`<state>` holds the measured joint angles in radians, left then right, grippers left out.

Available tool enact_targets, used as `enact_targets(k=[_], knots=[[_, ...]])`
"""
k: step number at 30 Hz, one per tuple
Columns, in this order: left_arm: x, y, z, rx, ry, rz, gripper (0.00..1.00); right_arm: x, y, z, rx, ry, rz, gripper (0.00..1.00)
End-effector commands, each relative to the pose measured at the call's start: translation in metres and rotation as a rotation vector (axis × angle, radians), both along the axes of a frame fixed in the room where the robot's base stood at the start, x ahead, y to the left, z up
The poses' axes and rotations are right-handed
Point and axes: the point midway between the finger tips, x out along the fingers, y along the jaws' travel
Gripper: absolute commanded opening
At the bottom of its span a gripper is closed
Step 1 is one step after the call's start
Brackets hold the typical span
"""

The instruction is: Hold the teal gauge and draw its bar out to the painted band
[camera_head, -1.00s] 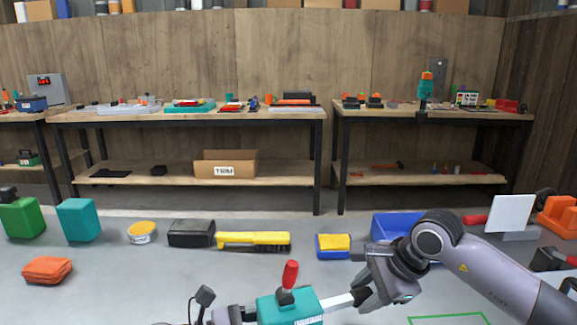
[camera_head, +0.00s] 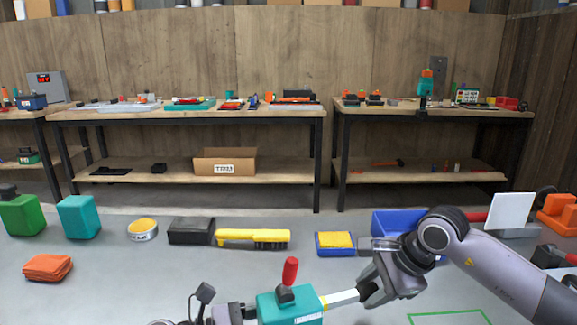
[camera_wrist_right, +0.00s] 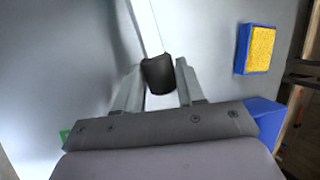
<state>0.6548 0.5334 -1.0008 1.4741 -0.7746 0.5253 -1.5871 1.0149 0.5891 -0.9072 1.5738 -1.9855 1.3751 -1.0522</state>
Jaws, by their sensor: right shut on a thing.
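The teal gauge (camera_head: 290,308) is at the bottom of the head view, with a red upright handle (camera_head: 290,271). Its pale bar (camera_head: 342,297) sticks out to the right, and a yellow painted band (camera_head: 324,302) shows where the bar leaves the body. My right gripper (camera_head: 366,293) is shut on the bar's outer end. In the right wrist view the black end piece (camera_wrist_right: 158,75) of the bar sits between both fingers. Grey parts of my left gripper (camera_head: 236,314) show against the gauge's left side; its fingers are hidden or cut off by the frame.
A blue bin (camera_head: 392,222) stands behind my right arm. A yellow sponge in a blue tray (camera_head: 336,243), a yellow brush (camera_head: 252,237) and an orange cloth (camera_head: 47,267) lie on the floor. Benches (camera_head: 190,117) stand at the back.

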Motion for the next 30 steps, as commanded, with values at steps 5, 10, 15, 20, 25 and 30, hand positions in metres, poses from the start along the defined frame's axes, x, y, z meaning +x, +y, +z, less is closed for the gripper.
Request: enact_targets(k=[5,10,15,20,25,30], knots=[[0.0009,0.0014,-0.0009,0.003,0.001,0.004,0.44,0.0023,-0.0037,0.0024,0.002,-0.005,-0.008,0.14],[0.0009,0.0014,-0.0010,0.003,0.001,0.004,0.44,0.0036,-0.0083,0.0024,0.003,-0.003,-0.007,0.14],[0.0009,0.0014,-0.0011,0.003,0.001,0.004,0.44,0.0037,-0.0087,0.0024,0.003,-0.004,-0.006,0.14],[0.0008,0.0014,-0.0012,0.003,0.001,0.004,0.44,0.0038,-0.0086,0.0026,0.003,-0.004,-0.006,0.48],[0.0006,0.0011,-0.0009,0.003,0.001,0.003,0.44,0.0031,-0.0080,0.0016,0.002,-0.003,-0.004,0.70],[0.0004,0.0007,-0.0007,0.002,-0.001,0.002,0.44,0.0027,-0.0077,0.0011,0.001,-0.001,-0.001,0.70]])
